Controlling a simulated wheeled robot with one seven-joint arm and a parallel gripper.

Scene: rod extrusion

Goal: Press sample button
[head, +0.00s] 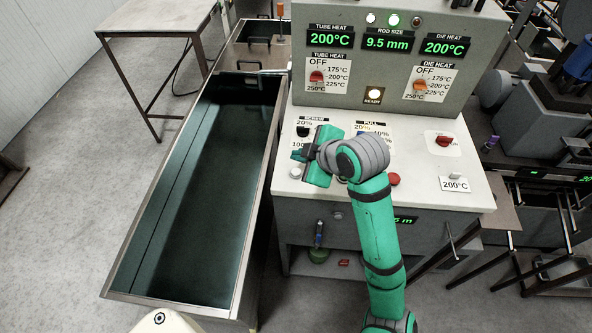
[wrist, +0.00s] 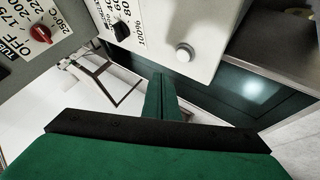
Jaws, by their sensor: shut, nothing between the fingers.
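A white round button (head: 295,172) sits at the left front of the machine's white control panel (head: 460,160). It also shows in the wrist view (wrist: 184,52), up and to the right of my fingertips and apart from them in the picture. No label for it is readable, so I cannot tell whether it is the sample button. My gripper (head: 298,154) is over the left part of the panel, fingers pointing left. In the wrist view its fingers (wrist: 158,80) are shut and empty. My gripper and arm hide part of the panel's middle.
The black SCREW knob (head: 303,131) is close behind my gripper. A red button (head: 394,179) is right of my arm; a red switch (head: 443,140) is farther right. The upright display panel (head: 380,75) rises behind. A long dark water trough (head: 215,190) lies left.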

